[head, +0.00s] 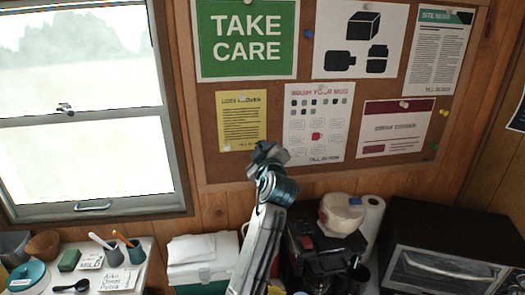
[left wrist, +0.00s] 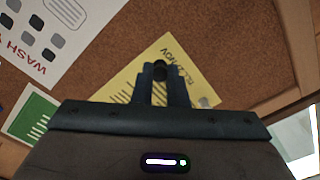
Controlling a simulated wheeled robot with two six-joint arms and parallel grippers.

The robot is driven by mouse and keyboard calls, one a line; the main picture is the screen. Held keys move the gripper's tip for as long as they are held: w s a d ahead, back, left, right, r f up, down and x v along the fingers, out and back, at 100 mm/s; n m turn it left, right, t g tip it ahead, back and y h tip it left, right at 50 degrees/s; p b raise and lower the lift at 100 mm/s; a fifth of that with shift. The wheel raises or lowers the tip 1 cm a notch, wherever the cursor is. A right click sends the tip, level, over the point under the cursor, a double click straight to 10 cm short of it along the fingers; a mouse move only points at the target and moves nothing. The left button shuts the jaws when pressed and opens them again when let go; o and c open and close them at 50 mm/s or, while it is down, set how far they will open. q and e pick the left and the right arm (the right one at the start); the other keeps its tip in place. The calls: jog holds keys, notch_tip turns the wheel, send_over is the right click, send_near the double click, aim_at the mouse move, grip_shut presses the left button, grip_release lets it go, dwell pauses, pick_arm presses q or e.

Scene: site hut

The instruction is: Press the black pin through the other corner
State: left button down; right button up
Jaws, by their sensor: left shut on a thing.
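The yellow notice (head: 240,122) hangs on the cork board (head: 205,150), below the green sign. It also shows tilted in the left wrist view (left wrist: 185,72). In the left wrist view the gripper (left wrist: 160,85) is shut on the black pin (left wrist: 160,68), a small dark round thing between the fingertips. Whether the pin touches the paper I cannot tell. My right gripper is out of view.
The mug notice (head: 318,120) hangs just right of the gripper, and the green sign (head: 247,38) above. A window (head: 85,110) is at the left.

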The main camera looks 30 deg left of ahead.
pick_arm(q)
jog(key=shift+f+b, duration=0.4)
jog(key=shift+b, duration=0.1)
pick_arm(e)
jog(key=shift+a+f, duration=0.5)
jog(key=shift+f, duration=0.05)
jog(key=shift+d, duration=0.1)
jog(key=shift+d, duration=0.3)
pick_arm(q)
jog(key=shift+b, duration=0.3)
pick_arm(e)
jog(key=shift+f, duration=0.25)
pick_arm(q)
jog(key=shift+r, duration=0.1)
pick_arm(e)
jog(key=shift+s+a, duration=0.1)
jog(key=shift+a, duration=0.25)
pick_arm(q)
jog(key=shift+w+a, duration=0.3)
jog(key=shift+w, duration=0.05)
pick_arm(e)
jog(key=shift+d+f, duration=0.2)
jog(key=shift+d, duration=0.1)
